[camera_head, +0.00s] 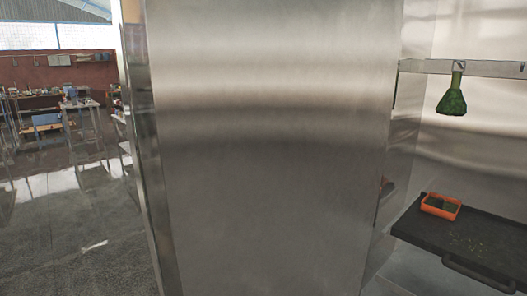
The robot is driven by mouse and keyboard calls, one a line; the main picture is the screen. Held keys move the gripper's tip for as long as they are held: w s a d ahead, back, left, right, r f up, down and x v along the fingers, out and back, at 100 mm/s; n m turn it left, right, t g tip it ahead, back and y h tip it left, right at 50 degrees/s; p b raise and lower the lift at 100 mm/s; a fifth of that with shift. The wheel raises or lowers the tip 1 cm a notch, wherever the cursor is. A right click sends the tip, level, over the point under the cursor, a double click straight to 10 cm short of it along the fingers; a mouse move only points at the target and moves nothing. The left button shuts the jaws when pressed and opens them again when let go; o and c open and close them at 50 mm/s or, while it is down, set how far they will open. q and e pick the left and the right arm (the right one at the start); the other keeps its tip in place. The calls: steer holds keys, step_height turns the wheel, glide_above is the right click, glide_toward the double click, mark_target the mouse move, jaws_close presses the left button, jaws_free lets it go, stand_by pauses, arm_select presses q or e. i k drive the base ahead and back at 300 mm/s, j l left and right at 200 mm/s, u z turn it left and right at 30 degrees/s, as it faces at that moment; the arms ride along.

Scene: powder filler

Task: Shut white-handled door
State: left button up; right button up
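A large brushed-steel panel (270,150) stands upright and fills the middle of the head view, very close to me. Its left edge (147,150) shows as a narrow bright strip. I cannot tell whether this panel is the door or a side wall of the steel machine. No white handle shows on the face that I see. Neither of my grippers is in view.
Right of the panel is an open steel bay with a green flask-shaped funnel (452,98) below a metal bar (490,70). An orange box (441,206) sits on a dark handled tray (480,246). Open floor (75,225) and distant workbenches (60,118) lie left.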

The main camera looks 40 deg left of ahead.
mark_target(259, 131)
steer(key=k+j+z, duration=0.15)
steer(key=j, duration=0.3)
steer(key=k+j+z, duration=0.15)
steer(key=k+j, duration=0.15)
steer(key=k+j+z, duration=0.15)
steer(key=k+j, duration=0.15)
steer(key=j, duration=0.15)
steer(key=i+j+z, duration=0.15)
steer(key=j, duration=0.7)
steer(key=j+z, duration=0.15)
steer(key=j, duration=0.7)
steer(key=i, duration=0.05)
